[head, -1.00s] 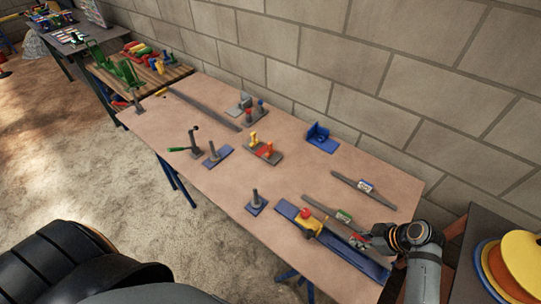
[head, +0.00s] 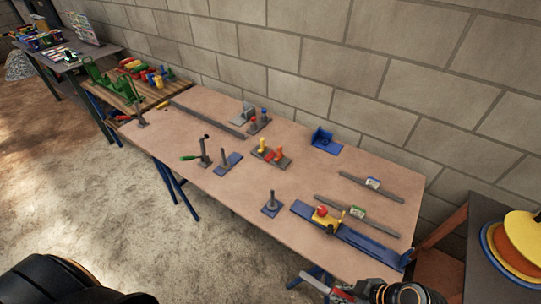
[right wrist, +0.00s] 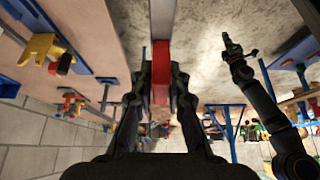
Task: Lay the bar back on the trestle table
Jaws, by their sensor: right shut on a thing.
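My right gripper (head: 340,291) is at the bottom of the head view, just off the front edge of the trestle table (head: 225,190). In the right wrist view its fingers (right wrist: 160,82) are shut on a bar (right wrist: 162,22), grey with a red section between the fingers. The bar's full length is not clear in the head view. My left gripper (right wrist: 238,48) shows in the right wrist view, apart from the bar; its jaws are too small to read.
The table's right end carries a long blue fixture (head: 375,245) with a yellow-and-red piece (head: 323,220). Two grey labelled strips (head: 388,190) (head: 335,205) lie behind it. Stands on blue bases and a long grey strip (head: 210,120) occupy the left half. A block wall backs the table.

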